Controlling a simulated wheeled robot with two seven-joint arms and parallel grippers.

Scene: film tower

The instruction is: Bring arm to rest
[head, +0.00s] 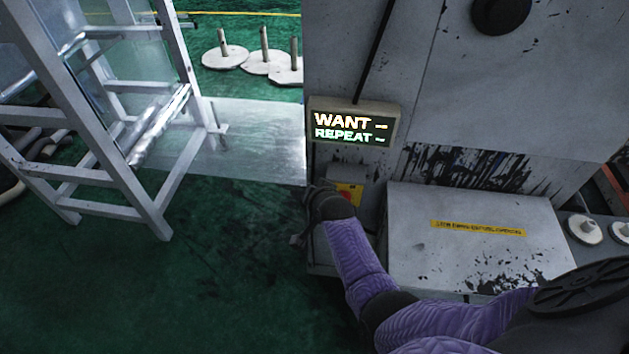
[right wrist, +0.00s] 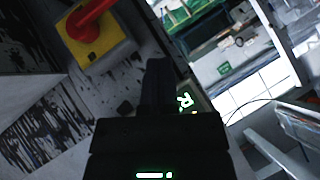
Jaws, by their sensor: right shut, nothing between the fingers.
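My right arm, in a purple sleeve, reaches in from the lower right of the head view. Its dark right gripper (head: 322,200) is in front of the grey machine, beside a yellow switch box (head: 352,190) that it partly covers. In the right wrist view the right gripper (right wrist: 158,75) is shut with nothing held. There the yellow box (right wrist: 98,52) with a red handle (right wrist: 90,18) is up and left of the fingers, apart from them in the picture. My left gripper is not in view.
A lit sign (head: 350,127) reading "WANT" and "REPEAT" is on the grey machine (head: 520,90) above the gripper. A grey box with a yellow label (head: 478,228) juts out to the right. A white metal frame (head: 100,170) stands left. Green floor (head: 230,270) between is clear.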

